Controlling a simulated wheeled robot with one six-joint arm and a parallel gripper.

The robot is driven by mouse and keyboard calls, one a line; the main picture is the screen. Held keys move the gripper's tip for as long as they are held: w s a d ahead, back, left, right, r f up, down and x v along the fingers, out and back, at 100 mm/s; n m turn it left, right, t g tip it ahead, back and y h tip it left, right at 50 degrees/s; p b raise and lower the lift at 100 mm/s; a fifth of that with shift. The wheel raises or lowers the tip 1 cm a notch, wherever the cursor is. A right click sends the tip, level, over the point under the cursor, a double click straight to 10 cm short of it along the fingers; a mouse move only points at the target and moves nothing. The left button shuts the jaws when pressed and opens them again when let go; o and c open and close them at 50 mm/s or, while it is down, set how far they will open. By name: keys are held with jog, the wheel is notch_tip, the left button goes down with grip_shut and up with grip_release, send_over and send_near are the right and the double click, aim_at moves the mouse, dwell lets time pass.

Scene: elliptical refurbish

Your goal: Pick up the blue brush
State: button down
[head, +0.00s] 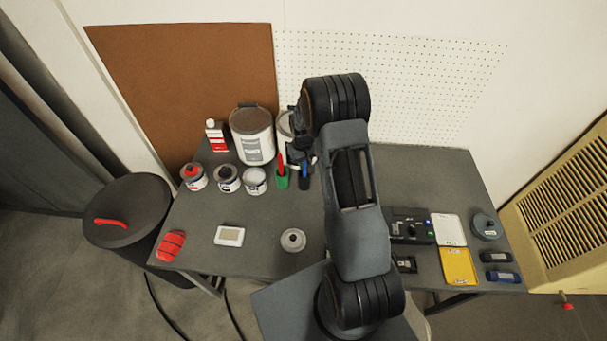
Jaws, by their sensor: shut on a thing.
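The blue brush (304,173) is near the back middle of the grey table, in the head view. Its blue part shows just below my gripper (303,158), with a darker part beneath it. My gripper comes down from the arm and is shut on the blue brush. The fingertips are small and partly hidden by my own arm. I cannot tell whether the brush touches the table. A green brush with a red handle (281,176) is just to the left.
White tubs (252,137) stand behind, with several small cans (228,180) to the left. A round grey lid (293,240) and a white box (229,235) lie in front. Yellow and white trays (459,267) are at right. The table's left-middle is mostly clear.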

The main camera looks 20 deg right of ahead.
jog(key=shift+r, duration=0.1)
notch_tip(320, 180, up, 10)
jog(key=shift+f+b, duration=0.1)
jog(key=shift+b, duration=0.7)
dwell(2.0)
